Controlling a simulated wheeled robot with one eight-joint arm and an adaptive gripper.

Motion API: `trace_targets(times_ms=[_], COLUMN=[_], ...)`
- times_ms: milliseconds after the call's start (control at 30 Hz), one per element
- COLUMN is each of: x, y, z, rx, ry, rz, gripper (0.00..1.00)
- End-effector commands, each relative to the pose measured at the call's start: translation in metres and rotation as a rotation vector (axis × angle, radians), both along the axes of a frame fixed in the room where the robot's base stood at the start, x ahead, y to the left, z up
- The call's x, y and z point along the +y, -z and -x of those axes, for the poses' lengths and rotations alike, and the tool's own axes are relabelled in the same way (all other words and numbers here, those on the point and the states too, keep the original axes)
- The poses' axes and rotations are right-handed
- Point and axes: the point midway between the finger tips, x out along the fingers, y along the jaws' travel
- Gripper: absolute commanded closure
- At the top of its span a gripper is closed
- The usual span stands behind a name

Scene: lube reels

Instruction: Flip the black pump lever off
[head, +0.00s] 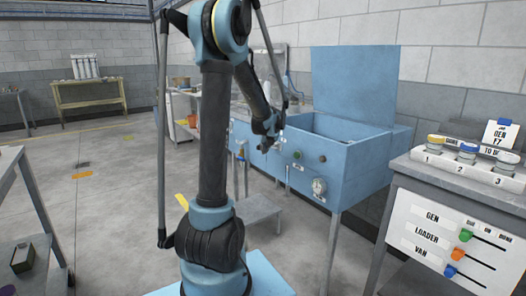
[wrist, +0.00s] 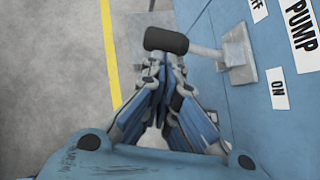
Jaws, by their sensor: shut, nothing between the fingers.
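The black pump lever (wrist: 166,40) has a black grip on a pale metal shaft, which sticks out from a square mounting plate (wrist: 238,52) on the blue panel. The label "OFF" (wrist: 258,9) is above the plate in the wrist view and "ON" (wrist: 279,95) is below it. My gripper (wrist: 163,66) is shut and empty, its fingertips just below the black grip in that view. I cannot tell whether they touch it. In the head view my gripper (head: 267,146) is in front of the blue cabinet, and the lever is not clear there.
A grey bench (head: 462,160) with colored sliders is at the right. Open floor (head: 110,210) lies to the left.

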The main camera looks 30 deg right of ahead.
Motion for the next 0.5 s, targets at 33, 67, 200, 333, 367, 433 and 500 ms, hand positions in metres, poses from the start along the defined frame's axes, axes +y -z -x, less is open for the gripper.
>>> trace_targets(times_ms=[33, 67, 200, 333, 367, 433, 500], x=[0.000, 0.000, 0.000, 0.002, 0.003, 0.004, 0.004], y=[0.000, 0.000, 0.000, 0.000, 0.000, 0.000, 0.000], z=[0.000, 0.000, 0.000, -0.006, -0.009, -0.016, -0.019], rx=[0.000, 0.000, 0.000, 0.001, 0.001, 0.001, 0.001], ry=[0.000, 0.000, 0.000, -0.001, -0.003, -0.004, -0.001], rz=[0.000, 0.000, 0.000, 0.000, -0.001, 0.000, 0.000], gripper=[1.00, 1.00, 1.00, 1.00, 1.00, 1.00, 1.00])
